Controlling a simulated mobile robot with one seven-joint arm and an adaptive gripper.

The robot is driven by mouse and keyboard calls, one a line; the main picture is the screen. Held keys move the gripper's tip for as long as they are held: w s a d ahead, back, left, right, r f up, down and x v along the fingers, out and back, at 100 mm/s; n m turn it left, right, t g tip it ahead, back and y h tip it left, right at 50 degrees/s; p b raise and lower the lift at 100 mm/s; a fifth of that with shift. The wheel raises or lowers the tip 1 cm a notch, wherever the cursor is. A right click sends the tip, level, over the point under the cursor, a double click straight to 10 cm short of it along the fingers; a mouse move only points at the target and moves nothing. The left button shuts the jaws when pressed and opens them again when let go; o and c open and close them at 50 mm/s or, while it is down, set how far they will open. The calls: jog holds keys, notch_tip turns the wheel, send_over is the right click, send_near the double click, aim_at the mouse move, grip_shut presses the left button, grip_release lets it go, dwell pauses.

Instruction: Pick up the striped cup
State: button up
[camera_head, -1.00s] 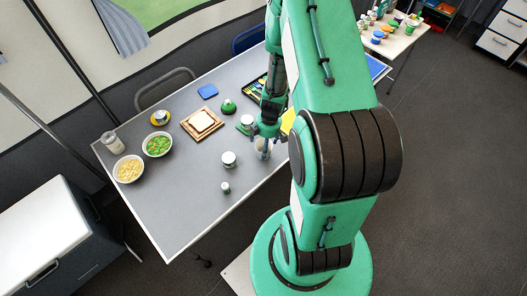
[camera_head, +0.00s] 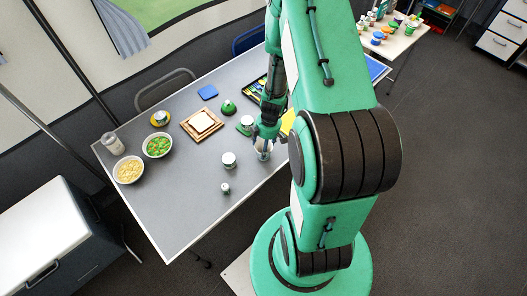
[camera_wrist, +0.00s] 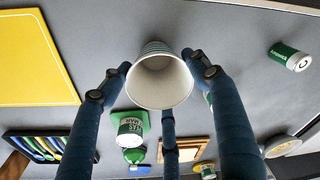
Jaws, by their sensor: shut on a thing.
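The striped cup (camera_wrist: 161,84) stands between my gripper's fingers in the wrist view, its open mouth towards the camera and pale inside. Its thin bluish stripes show only in part on the outer wall. In the head view the cup (camera_head: 263,154) is small and partly covered by the fingers, near the table's front edge. My gripper (camera_head: 265,140) is shut on the cup from above. In the wrist view its dark blue fingers (camera_wrist: 157,70) sit around the cup's sides. Whether the cup's base touches the table is hard to tell.
A green-topped item (camera_head: 228,108), cutlery tray (camera_wrist: 44,148) and yellow board (camera_wrist: 35,60) lie behind.

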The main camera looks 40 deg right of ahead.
jog(key=shift+r, duration=0.1)
notch_tip(320, 180, up, 4)
jog(key=shift+f+p, duration=0.15)
jog(key=shift+p, duration=0.15)
jog(key=s+a, duration=0.4)
jog(key=s, duration=0.3)
jog(key=s+a+r+b, duration=0.1)
jog(key=s+a, duration=0.2)
jog(key=s, duration=0.4)
jog(key=shift+a, duration=0.35)
jog(key=shift+r, duration=0.1)
